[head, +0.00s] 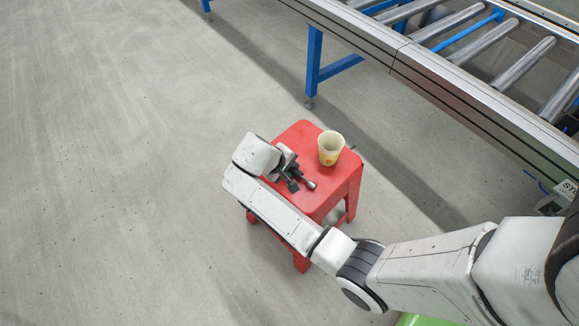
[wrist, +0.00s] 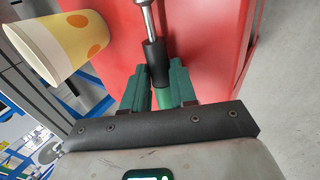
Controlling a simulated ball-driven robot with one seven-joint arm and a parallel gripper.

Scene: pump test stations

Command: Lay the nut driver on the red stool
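The red stool (head: 298,135) stands on the floor in the middle of the head view. Its red top (wrist: 215,35) fills much of the wrist view behind my gripper. My gripper (head: 293,178) is over the near part of the stool top. In the wrist view its green fingers (wrist: 159,75) are shut on the nut driver (wrist: 154,52), with the green handle between them. The black collar and metal shaft point away from the gripper. The metal end of the driver also shows in the head view (head: 309,184). I cannot tell whether the driver touches the stool.
A cream paper cup (head: 331,147) with orange dots stands on the stool top, to the right of the driver; it shows at upper left in the wrist view (wrist: 58,38). A roller conveyor (head: 455,90) with blue legs runs along the upper right. The floor at left is clear.

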